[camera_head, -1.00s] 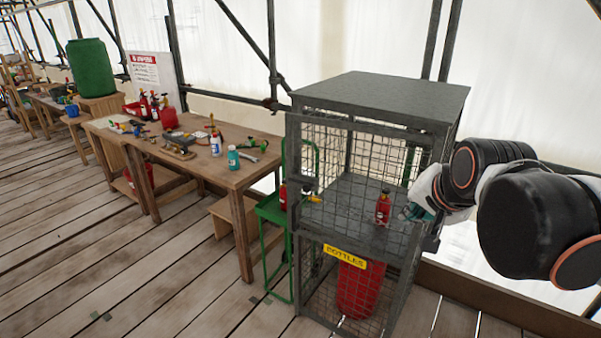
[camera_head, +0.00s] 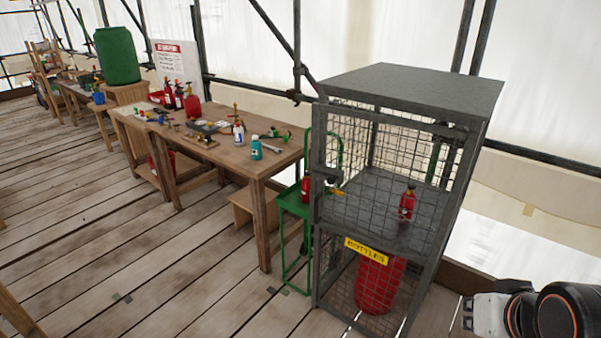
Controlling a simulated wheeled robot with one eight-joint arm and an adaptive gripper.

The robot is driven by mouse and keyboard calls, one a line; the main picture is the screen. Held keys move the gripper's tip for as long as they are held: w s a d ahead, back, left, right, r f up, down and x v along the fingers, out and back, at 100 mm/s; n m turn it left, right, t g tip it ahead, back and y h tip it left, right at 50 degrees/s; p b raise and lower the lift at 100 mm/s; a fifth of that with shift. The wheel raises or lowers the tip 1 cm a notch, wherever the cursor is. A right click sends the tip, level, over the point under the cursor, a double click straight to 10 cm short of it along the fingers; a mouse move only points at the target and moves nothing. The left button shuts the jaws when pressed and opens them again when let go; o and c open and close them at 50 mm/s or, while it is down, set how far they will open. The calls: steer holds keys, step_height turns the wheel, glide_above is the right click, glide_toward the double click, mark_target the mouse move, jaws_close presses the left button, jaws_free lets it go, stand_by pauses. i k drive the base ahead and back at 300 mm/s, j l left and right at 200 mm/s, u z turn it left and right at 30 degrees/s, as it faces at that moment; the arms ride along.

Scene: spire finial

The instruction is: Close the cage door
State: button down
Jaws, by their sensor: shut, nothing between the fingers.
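The grey wire-mesh cage (camera_head: 415,84) stands right of centre with a flat solid top. Its mesh door (camera_head: 319,150) spans the upper front, with a dark latch piece (camera_head: 333,181) near its left edge. The door lies close to the front plane; I cannot tell whether it is fully flush or latched. A small red bottle (camera_head: 407,204) stands on the inner shelf behind the mesh. My gripper (camera_head: 468,313) is low at the right edge, apart from the cage, small in view, shut and empty.
A larger red cylinder (camera_head: 380,284) stands in the lower cage, behind a yellow BOTTLES sign (camera_head: 366,251). A green trolley (camera_head: 296,204) stands close to the cage's left. A wooden workbench (camera_head: 225,159) holds tools and bottles. Plank floor at front left is mostly clear.

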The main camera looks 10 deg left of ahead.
mark_target(471, 137)
steer(key=i+j, duration=0.1)
steer(key=j, duration=0.3)
steer(key=i+j+z, duration=0.15)
steer(key=j, duration=0.25)
steer(key=i+j, duration=0.1)
steer(key=j, duration=0.3)
